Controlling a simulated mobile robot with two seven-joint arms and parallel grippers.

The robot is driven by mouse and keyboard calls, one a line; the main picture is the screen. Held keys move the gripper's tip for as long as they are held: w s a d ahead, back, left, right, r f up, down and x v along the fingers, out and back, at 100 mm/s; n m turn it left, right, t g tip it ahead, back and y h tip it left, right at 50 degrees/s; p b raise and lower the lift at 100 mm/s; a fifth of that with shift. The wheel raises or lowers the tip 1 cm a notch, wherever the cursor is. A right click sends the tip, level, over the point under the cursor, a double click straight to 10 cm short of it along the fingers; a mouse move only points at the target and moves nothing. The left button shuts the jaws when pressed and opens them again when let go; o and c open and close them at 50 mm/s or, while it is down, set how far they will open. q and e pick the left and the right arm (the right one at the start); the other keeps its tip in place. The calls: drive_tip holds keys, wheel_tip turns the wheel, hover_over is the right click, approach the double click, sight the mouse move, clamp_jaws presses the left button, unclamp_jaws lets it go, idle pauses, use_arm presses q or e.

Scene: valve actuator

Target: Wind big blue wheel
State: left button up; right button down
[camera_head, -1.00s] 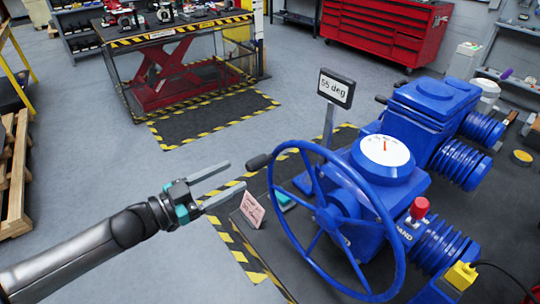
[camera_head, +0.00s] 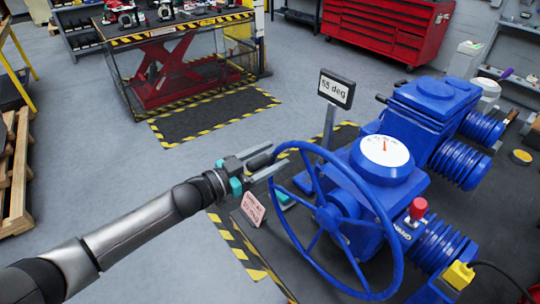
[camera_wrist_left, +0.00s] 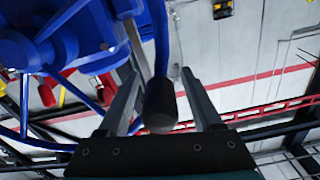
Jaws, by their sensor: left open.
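The big blue wheel (camera_head: 387,222) stands upright, tilted, on the front of the blue valve actuator (camera_head: 430,112). Its dark handle knob (camera_head: 260,161) sticks out at the rim's upper left. My left gripper (camera_head: 278,158) is open, with its fingers on either side of the knob. In the left wrist view the knob (camera_wrist_left: 160,105) lies between the two open fingers (camera_wrist_left: 163,88), with visible gaps to each side. The round white dial (camera_head: 385,150) has a red pointer. A sign (camera_head: 336,89) reads 55 deg. My right gripper is not in view.
A small pink note (camera_head: 253,208) stands on the dark bench left of the wheel. A red button (camera_head: 418,208) and a yellow connector (camera_head: 460,275) sit right of the wheel. A lift table (camera_head: 180,38) and a red tool cabinet (camera_head: 385,30) are behind.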

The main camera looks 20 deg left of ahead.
use_arm(q)
drive_tip(key=shift+w, duration=0.1)
drive_tip(key=shift+c, duration=0.3)
clamp_jaws()
idle(1.1)
